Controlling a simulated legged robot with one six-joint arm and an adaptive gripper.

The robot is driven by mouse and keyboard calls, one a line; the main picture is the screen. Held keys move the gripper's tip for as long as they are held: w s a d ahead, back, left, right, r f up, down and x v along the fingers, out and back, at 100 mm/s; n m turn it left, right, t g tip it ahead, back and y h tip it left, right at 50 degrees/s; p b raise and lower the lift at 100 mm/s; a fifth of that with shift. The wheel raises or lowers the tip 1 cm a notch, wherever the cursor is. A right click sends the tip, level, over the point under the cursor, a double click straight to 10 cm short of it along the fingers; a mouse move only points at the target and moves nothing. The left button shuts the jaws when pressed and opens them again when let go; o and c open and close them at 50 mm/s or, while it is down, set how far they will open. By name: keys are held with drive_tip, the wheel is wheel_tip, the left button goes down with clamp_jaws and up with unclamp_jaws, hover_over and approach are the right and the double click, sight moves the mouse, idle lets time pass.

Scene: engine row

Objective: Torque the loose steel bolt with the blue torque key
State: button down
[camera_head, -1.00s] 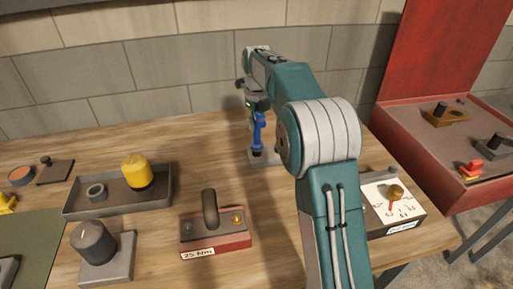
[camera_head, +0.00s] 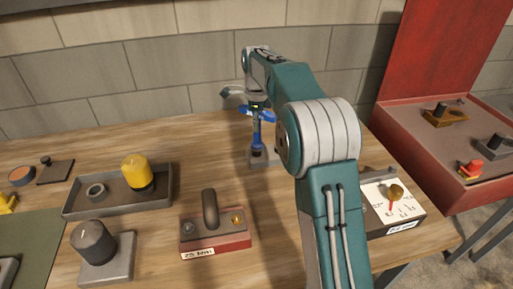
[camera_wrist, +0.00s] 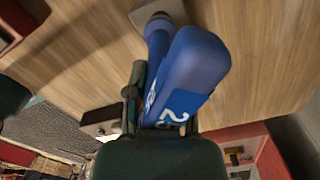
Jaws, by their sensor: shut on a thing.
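The blue torque key (camera_head: 257,133) stands upright at the back of the bench, its lower end on a small grey block (camera_head: 270,159). My gripper (camera_head: 258,107) is at its top, shut on its blue handle. In the wrist view the key (camera_wrist: 197,68) fills the middle, with a white "2" mark on its handle, and my gripper (camera_wrist: 160,118) closes around it from below. The key's far end meets the grey block (camera_wrist: 155,12). The steel bolt cannot be made out; the key's lower end covers that spot.
A red block marked 25 Nm (camera_head: 215,241) with a dark handle stands in front. A grey tray (camera_head: 118,205) with a yellow-topped cylinder (camera_head: 137,172) is left. A dial box (camera_head: 405,222) and a red case (camera_head: 440,185) are right. Bench between them is clear.

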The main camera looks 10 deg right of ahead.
drive_tip(key=n, duration=0.8)
drive_tip(key=shift+r, duration=0.1)
drive_tip(key=m, duration=1)
drive_tip(key=shift+m, duration=0.3)
drive_tip(key=m, duration=0.6)
